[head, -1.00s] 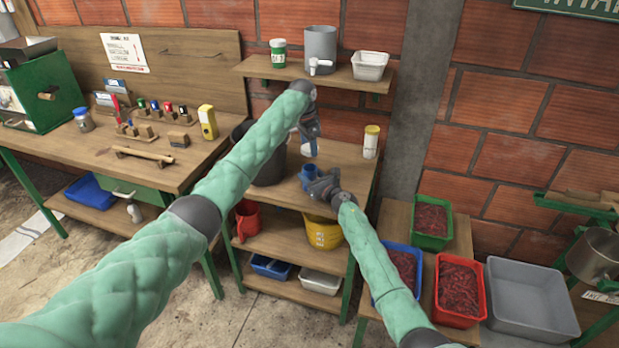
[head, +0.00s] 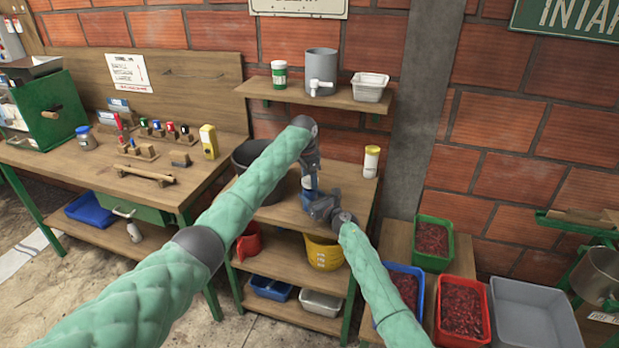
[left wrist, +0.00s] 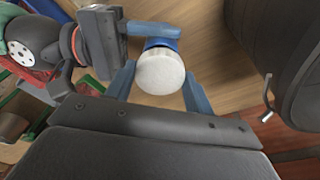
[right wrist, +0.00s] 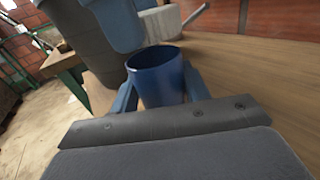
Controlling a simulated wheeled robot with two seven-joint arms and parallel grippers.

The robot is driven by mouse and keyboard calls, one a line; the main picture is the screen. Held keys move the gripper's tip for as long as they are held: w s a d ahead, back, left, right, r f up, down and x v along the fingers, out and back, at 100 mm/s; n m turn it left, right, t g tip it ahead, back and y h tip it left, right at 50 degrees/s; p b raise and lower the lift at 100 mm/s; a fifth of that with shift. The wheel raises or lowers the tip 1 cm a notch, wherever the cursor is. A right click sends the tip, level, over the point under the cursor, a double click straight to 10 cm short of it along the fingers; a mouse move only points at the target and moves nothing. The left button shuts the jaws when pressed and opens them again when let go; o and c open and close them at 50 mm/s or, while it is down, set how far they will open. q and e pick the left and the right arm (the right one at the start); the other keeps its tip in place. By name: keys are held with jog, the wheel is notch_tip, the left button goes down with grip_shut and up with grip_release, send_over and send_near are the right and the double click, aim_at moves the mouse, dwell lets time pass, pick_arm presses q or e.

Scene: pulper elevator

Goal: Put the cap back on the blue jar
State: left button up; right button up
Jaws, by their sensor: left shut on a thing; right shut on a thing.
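My left gripper (left wrist: 160,85) is shut on the white round cap (left wrist: 161,72). In the left wrist view the cap is in front of the blue jar (left wrist: 162,43), whose edge shows just beyond it. My right gripper (right wrist: 157,95) is shut on the jar (right wrist: 155,75), which shows upright with its mouth open in the right wrist view. There the left fingers hang above and beyond the mouth. In the head view my left gripper (head: 309,185) is close above my right gripper (head: 322,207); the arms and fingers mostly hide cap and jar.
Both grippers are over a wooden stand (head: 345,190). A yellow-lidded container (head: 371,162) stands at its back right and a dark bucket (head: 250,158) at its left. An upper shelf (head: 330,97) holds a grey tank (head: 321,68), a green-and-white jar (head: 279,75) and a white tub (head: 370,87).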

aim_at(310, 198)
pick_arm(q)
jog(key=shift+f, duration=0.85)
jog(key=shift+f, duration=0.6)
jog(key=m, duration=0.6)
jog(key=shift+w+m+g, duration=0.15)
jog(key=shift+m+g, duration=0.15)
jog(key=shift+g, duration=0.1)
jog(key=m, duration=0.6)
jog(key=shift+w+g, duration=0.1)
jog(key=shift+g, duration=0.2)
jog(key=m, duration=0.7)
jog(key=shift+w+g+y, duration=0.1)
jog(key=shift+g+y, duration=0.2)
jog(key=shift+y, duration=0.1)
jog(key=m, duration=0.6)
jog(key=shift+d+y, duration=0.1)
jog(key=shift+y, duration=0.2)
jog(key=o, duration=0.9)
